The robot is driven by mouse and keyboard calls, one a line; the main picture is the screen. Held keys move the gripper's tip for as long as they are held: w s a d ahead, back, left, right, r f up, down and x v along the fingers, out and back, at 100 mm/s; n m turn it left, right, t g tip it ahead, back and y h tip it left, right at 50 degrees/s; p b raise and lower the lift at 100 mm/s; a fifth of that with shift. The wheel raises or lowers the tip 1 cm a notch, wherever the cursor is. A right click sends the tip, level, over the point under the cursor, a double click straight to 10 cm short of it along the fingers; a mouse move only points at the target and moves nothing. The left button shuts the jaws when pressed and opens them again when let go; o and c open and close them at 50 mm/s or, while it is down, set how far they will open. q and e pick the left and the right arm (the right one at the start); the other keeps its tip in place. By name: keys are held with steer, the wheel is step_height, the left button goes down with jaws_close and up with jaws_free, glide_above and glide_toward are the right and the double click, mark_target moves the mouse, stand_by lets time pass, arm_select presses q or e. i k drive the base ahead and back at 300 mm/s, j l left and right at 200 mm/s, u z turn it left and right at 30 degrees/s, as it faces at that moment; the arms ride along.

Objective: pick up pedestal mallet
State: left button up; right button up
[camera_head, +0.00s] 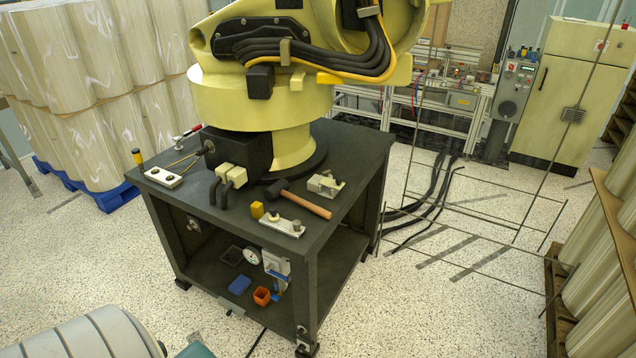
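A mallet (304,204) with a wooden handle and a dark head lies on the dark top of the pedestal (220,224). Its head is at the left, close to the base of the yellow robot arm, and its handle points right toward the pedestal's right edge. Neither of my grippers shows in the head view.
Wrapped stacks (95,90) stand at left. Speckled floor is open in front.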

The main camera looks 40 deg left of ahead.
mark_target(280, 188)
steer(key=i+l+u, duration=0.25)
steer(key=i, duration=0.25)
steer(key=i+l+u, duration=0.15)
steer(key=i+u, duration=0.15)
steer(key=i, duration=0.15)
